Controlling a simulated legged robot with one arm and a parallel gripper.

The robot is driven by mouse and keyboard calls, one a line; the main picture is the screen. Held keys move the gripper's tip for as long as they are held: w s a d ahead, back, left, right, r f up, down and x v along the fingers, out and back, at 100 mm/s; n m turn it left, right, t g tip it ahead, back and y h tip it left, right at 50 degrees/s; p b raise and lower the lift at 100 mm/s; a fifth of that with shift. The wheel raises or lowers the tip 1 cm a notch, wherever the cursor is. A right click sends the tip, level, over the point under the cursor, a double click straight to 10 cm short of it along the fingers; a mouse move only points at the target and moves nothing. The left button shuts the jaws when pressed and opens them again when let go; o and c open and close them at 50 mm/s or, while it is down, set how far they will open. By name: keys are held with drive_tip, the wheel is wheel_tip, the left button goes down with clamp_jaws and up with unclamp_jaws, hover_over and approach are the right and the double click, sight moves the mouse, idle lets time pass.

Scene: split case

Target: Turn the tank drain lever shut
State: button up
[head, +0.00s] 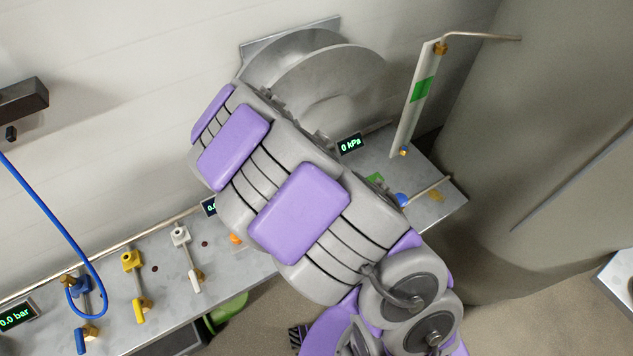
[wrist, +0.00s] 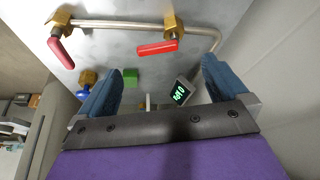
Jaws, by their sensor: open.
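In the wrist view two red levers sit on brass valves of one grey pipe (wrist: 110,24). The left red lever (wrist: 60,52) slants down to the right; the right red lever (wrist: 157,47) lies nearly level. No readable label shows which lever is the tank drain. My gripper (wrist: 160,88) is open, its two blue fingers apart, with the right lever beyond the gap and apart from it. Nothing is held. In the head view my arm covers the middle of the bench, and the fingers and red levers cannot be made out.
A large grey-green tank (head: 540,150) stands at the right. The bench (head: 225,262) carries blue (head: 80,340), yellow (head: 138,305) and white (head: 195,281) levers. A blue hose (head: 45,205) loops at the left. A sight tube (head: 408,120) stands near the tank. A small display (wrist: 180,93) is beside the right finger.

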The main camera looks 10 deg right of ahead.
drive_tip(key=x, duration=0.3)
drive_tip(key=d+b+x, duration=0.1)
drive_tip(key=x, duration=0.2)
drive_tip(key=shift+d+f, duration=0.1)
drive_tip(key=shift+d, duration=0.15)
drive_tip(key=shift+w+d+f, duration=0.1)
drive_tip(key=shift+f, duration=0.6)
drive_tip(key=shift+a, duration=0.4)
drive_tip(key=shift+d, duration=0.35)
drive_tip(key=c, duration=1.1)
